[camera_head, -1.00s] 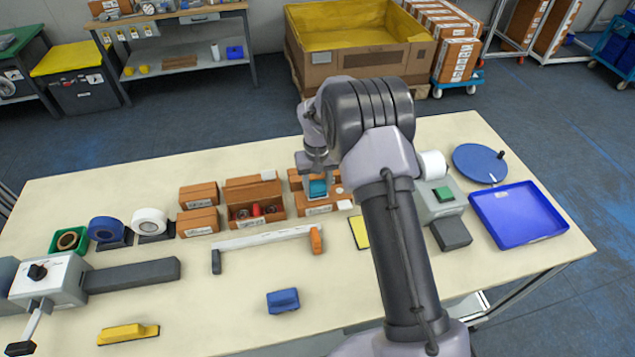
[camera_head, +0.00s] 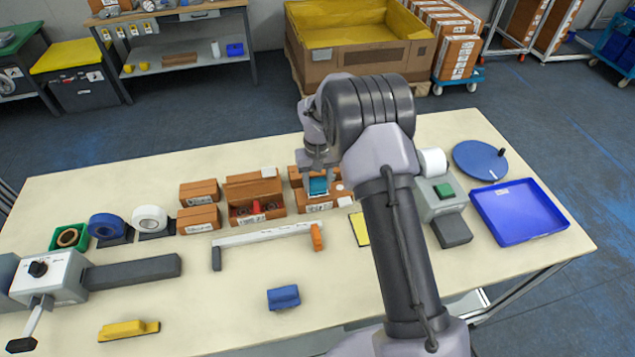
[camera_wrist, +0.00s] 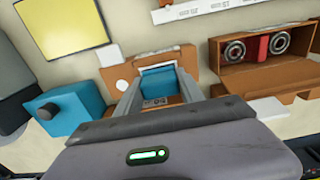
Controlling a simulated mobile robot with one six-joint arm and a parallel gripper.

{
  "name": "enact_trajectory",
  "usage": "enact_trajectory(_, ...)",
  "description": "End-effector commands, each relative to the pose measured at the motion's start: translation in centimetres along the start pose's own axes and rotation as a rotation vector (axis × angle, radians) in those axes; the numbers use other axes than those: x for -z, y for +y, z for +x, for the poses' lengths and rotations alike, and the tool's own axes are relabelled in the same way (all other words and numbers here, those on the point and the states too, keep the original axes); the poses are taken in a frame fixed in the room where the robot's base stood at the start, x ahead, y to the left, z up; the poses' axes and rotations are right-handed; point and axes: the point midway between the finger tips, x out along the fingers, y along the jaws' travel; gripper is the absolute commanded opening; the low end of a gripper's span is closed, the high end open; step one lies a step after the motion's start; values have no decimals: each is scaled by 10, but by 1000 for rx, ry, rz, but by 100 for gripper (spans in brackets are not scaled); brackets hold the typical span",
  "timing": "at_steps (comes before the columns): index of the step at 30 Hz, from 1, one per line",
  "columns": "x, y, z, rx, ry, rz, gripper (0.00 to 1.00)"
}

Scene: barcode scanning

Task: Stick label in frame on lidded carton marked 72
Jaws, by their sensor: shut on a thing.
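My gripper (camera_wrist: 161,92) is shut on a teal-blue block (camera_wrist: 157,84), which sits between its two fingers. In the head view the teal block (camera_head: 318,186) is at the right-hand brown carton (camera_head: 317,203). In the wrist view that carton (camera_wrist: 178,58) lies directly beneath the fingers, with white patches on it. A small printed mark shows just below the block. I cannot tell whether the block touches the carton. The number 72 and the frame cannot be made out, and the fingers cover part of the carton top.
A white bar (camera_head: 265,236) and a yellow pad (camera_head: 359,229) lie in front. A blue box (camera_wrist: 55,110) stands close beside.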

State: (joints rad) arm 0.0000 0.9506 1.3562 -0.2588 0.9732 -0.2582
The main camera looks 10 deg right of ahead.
Motion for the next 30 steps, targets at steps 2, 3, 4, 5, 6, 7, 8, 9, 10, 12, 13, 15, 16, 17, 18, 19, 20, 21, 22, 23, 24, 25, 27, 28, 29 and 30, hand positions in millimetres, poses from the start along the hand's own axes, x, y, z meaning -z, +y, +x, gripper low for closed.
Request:
enact_trajectory(2,0,0,2,0,0,0,0)
enact_trajectory(3,0,0,2,0,0,0,0)
enact_trajectory(4,0,0,3,0,0,0,0)
enact_trajectory(5,0,0,3,0,0,0,0)
enact_trajectory(6,0,0,4,0,0,0,0)
enact_trajectory(7,0,0,4,0,0,0,0)
enact_trajectory(8,0,0,4,0,0,0,0)
enact_trajectory(9,0,0,5,0,0,0,0)
enact_trajectory(10,0,0,5,0,0,0,0)
enact_trajectory(12,0,0,6,0,0,0,0)
enact_trajectory(13,0,0,7,0,0,0,0)
enact_trajectory(15,0,0,8,0,0,0,0)
enact_trajectory(16,0,0,8,0,0,0,0)
enact_trajectory(17,0,0,9,0,0,0,0)
enact_trajectory(18,0,0,9,0,0,0,0)
enact_trajectory(19,0,0,10,0,0,0,0)
enact_trajectory(20,0,0,10,0,0,0,0)
enact_trajectory(21,0,0,11,0,0,0,0)
enact_trajectory(22,0,0,10,0,0,0,0)
enact_trajectory(23,0,0,10,0,0,0,0)
enact_trajectory(24,0,0,10,0,0,0,0)
enact_trajectory(25,0,0,10,0,0,0,0)
enact_trajectory(27,0,0,10,0,0,0,0)
enact_trajectory(28,0,0,10,0,0,0,0)
enact_trajectory(29,0,0,10,0,0,0,0)
enact_trajectory(30,0,0,10,0,0,0,0)
